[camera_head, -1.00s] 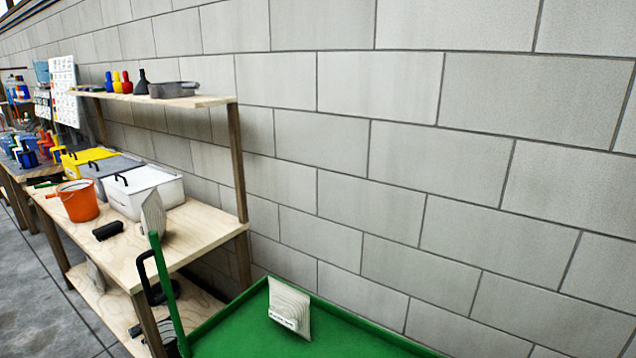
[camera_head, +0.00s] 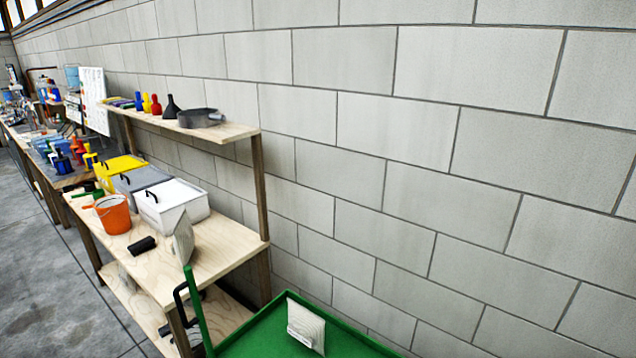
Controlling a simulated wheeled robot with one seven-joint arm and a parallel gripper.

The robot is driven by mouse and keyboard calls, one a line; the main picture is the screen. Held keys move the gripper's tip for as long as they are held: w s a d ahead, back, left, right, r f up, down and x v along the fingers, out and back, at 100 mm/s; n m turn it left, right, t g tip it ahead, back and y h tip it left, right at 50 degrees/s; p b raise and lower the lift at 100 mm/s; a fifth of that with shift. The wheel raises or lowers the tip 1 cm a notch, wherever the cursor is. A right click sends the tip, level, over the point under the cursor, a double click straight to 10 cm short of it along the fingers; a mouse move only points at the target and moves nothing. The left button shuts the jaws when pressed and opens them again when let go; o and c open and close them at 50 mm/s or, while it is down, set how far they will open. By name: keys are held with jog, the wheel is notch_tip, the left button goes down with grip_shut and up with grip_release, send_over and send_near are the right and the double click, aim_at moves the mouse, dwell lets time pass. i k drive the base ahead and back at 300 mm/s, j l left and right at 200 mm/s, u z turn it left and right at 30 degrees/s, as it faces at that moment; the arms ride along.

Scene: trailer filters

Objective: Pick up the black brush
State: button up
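A small dark block-like thing (camera_head: 142,245), which may be the black brush, lies on the wooden workbench top (camera_head: 205,257). It is near the bench's front edge, to the right of and below the orange bucket (camera_head: 113,214). It is too small to make out bristles or a handle. My gripper is not in view.
White, grey and yellow boxes stand behind the bucket. A pale panel (camera_head: 183,237) stands at the bench's right end. A green trolley (camera_head: 250,340) with a white filter (camera_head: 306,325) is at the bottom. Funnels and a grey pan (camera_head: 200,117) sit on the shelf. Floor (camera_head: 45,270) is clear at left.

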aim_at(148, 241)
jog(key=u, duration=1.3)
